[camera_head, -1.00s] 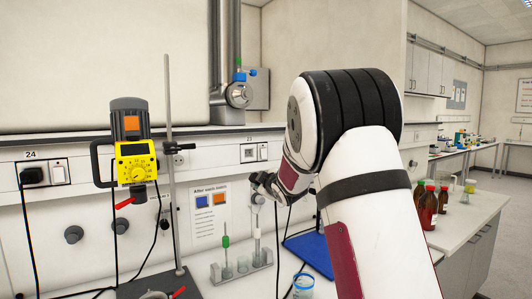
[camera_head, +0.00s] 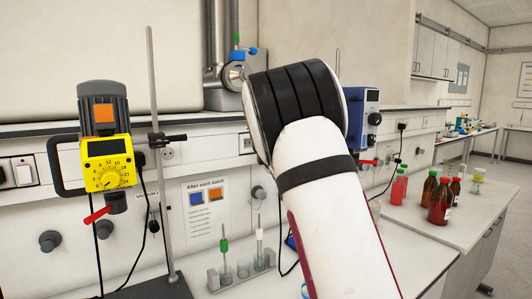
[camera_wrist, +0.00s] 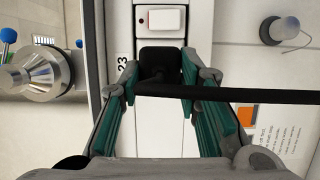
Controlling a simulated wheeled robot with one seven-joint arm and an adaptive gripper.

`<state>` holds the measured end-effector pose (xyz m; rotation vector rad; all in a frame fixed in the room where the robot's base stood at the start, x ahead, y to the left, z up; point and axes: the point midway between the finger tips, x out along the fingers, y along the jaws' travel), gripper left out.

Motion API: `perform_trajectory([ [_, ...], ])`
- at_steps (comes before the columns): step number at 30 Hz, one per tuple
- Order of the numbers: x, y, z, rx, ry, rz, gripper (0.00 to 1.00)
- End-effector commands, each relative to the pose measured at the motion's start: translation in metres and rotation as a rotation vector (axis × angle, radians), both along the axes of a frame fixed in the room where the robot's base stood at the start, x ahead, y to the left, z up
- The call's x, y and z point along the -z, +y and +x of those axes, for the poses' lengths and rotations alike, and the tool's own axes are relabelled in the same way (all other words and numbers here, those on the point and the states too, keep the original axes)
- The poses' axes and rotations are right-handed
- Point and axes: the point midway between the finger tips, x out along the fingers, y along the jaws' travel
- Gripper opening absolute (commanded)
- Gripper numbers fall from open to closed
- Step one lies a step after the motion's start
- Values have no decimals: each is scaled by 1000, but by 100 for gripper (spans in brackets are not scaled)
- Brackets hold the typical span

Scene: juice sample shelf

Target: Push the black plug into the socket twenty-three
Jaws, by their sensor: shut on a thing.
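In the wrist view the black plug (camera_wrist: 159,57) is between the fingertips of my gripper (camera_wrist: 160,75), which is shut on it. Its black cable runs off to the right. The plug is over the white wall strip beside the printed label 23, next to a white rocker switch (camera_wrist: 160,20). The face of socket twenty-three behind the plug is hidden, and I cannot tell whether the plug touches it or is in it. In the head view my arm hides my gripper and the plug; only the left edge of the socket panel (camera_head: 245,143) shows.
A yellow and grey stirrer motor (camera_head: 107,150) on a metal stand (camera_head: 160,180) is left of my arm. A rack of tools (camera_head: 240,272) stands on the bench below. A blue device (camera_head: 363,120) and several bottles (camera_head: 440,202) are to the right.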

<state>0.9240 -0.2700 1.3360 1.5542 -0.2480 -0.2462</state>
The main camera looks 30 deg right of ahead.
Motion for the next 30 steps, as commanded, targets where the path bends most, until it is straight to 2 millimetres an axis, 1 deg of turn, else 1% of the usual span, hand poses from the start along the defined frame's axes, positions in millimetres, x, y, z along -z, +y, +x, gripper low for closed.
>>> perform_trajectory([
  [1, 1, 0, 5, 0, -1, 0, 0],
  [11, 2, 0, 29, 0, 1, 1, 0],
  [14, 1, 1, 26, 1, 0, 2, 0],
  [30, 0, 1, 26, 0, 0, 2, 0],
])
